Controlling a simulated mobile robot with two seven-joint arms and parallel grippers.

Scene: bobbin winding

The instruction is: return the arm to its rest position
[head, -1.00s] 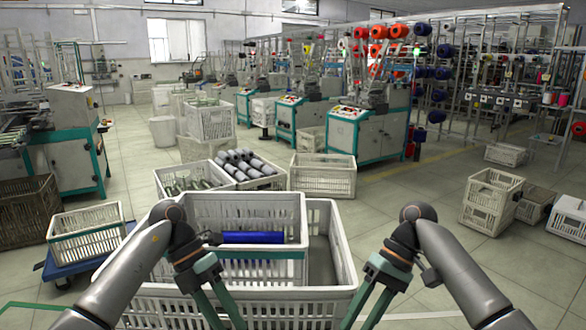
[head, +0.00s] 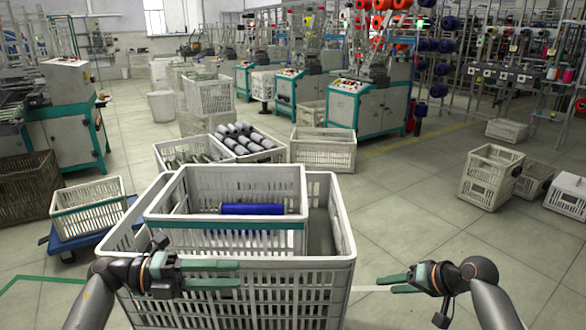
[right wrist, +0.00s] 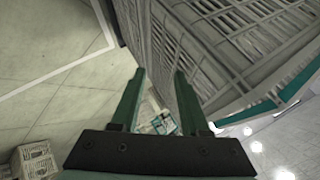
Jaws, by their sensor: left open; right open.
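My left gripper (head: 238,274) is in front of the near wall of the large white crate (head: 338,262) in the head view, its green fingers pointing right. It is open and holds nothing. My right gripper (head: 378,284) is to the right of that crate, its fingers pointing left. It is open and empty; in the right wrist view its two green fingers (right wrist: 157,100) stand apart with nothing between them. A smaller white crate (head: 232,180) with a green rim band sits in the large crate. A blue bobbin (head: 252,209) lies inside the smaller crate.
A crate of grey bobbins (head: 243,142) stands behind. A white crate on a blue dolly (head: 88,208) is at the left. More crates (head: 490,176) stand at the right. Green-and-white machines (head: 372,112) line the back. Floor to the right of the large crate is clear.

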